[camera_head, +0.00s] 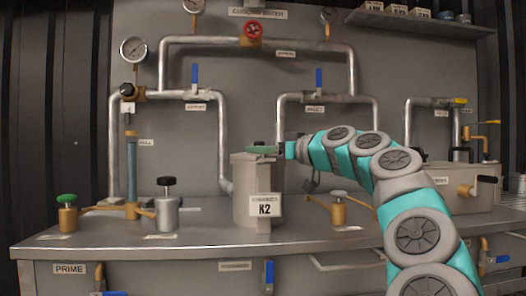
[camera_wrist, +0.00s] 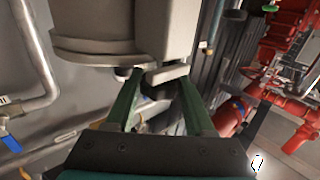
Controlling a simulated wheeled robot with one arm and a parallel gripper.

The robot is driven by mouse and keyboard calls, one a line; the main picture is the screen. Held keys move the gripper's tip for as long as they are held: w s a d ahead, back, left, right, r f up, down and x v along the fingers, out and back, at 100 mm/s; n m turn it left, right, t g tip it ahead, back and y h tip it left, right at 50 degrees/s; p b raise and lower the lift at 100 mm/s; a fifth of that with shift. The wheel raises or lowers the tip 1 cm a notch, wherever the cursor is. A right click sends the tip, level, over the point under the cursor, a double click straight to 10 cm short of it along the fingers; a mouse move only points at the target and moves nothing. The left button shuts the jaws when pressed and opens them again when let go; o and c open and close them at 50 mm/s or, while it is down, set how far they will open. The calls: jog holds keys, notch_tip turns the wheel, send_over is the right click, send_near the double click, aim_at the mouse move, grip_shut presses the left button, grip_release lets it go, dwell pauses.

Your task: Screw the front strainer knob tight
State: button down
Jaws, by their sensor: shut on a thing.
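The strainer (camera_head: 243,185) is a grey pot with a K2 label, standing on the bench in the head view. Its grey body fills the upper part of the wrist view (camera_wrist: 115,25). My gripper (camera_head: 262,149) reaches in from the right at the level of the strainer's lid. In the wrist view my gripper's (camera_wrist: 160,85) two green fingers are shut on a dark knob (camera_wrist: 157,86), next to a light grey lug (camera_wrist: 167,74) at the strainer's rim. The fingers partly cover the knob. In the head view I cannot make out the knob, and its tightness cannot be told.
Silver pipes with blue-handled valves (camera_head: 195,78) rise behind the bench. A black-knobbed grey pot (camera_head: 168,210) and a green-knobbed brass valve (camera_head: 67,212) stand on the left. A grey box (camera_head: 460,190) stands on the right. Red pipework (camera_wrist: 285,60) shows in the wrist view.

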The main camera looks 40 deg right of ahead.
jog(key=shift+f, duration=0.15)
jog(key=m+h+b, duration=0.1)
jog(key=h+b, duration=0.1)
jog(key=shift+f+m+h, duration=0.2)
jog(key=shift+m+h, duration=0.2)
jog(key=m+h, duration=0.1)
jog(key=h, duration=0.1)
jog(key=m+h, duration=0.2)
jog(key=h, duration=0.1)
jog(key=shift+r, duration=0.2)
jog(key=m+g+h+p, duration=0.1)
jog(key=m+h, duration=0.1)
jog(key=m+g+h+p, duration=0.1)
jog(key=m+g+h, duration=0.1)
jog(key=h, duration=0.1)
jog(key=shift+d+r+h, duration=0.15)
jog(key=shift+r+h, duration=0.05)
jog(key=shift+h, duration=0.1)
jog(key=shift+r+m+g+h+p, duration=0.1)
jog(key=shift+m+g+h+p, duration=0.9)
jog(key=shift+g+h+p, duration=0.15)
jog(key=shift+m+g+h+p, duration=0.45)
jog(key=shift+m+g+h, duration=0.2)
jog(key=shift+m+g, duration=0.1)
jog(key=shift+c, duration=1.3)
grip_release()
